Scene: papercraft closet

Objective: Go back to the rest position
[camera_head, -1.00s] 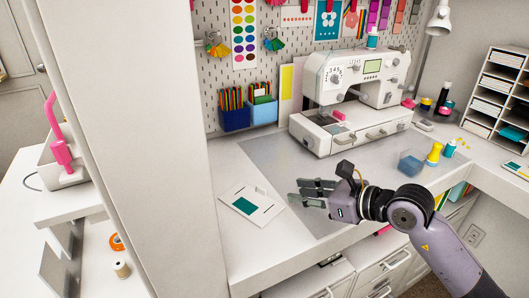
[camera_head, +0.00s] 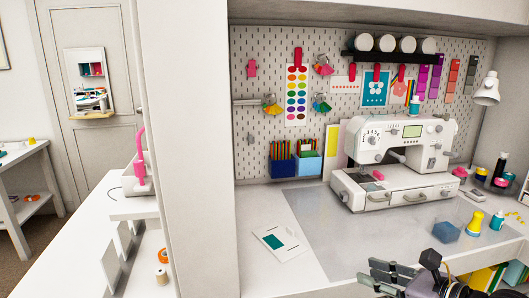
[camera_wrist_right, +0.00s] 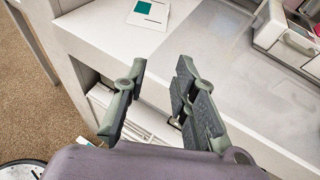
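My right gripper (camera_head: 367,272) is at the bottom edge of the head view, by the front edge of the white desk (camera_head: 262,277). In the right wrist view its two dark fingers (camera_wrist_right: 162,63) stand apart with nothing between them, so it is open and empty. Below and between the fingers, the wrist view shows the desk front and a white shelf or drawer area. My left gripper is not in view.
A white card with a green patch (camera_head: 282,241) lies on the desk, left of the grey mat (camera_head: 340,240). A sewing machine (camera_head: 400,165) stands at the back. A blue box (camera_head: 446,232) and a yellow spool (camera_head: 474,224) stand right. A white partition (camera_head: 195,150) rises left.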

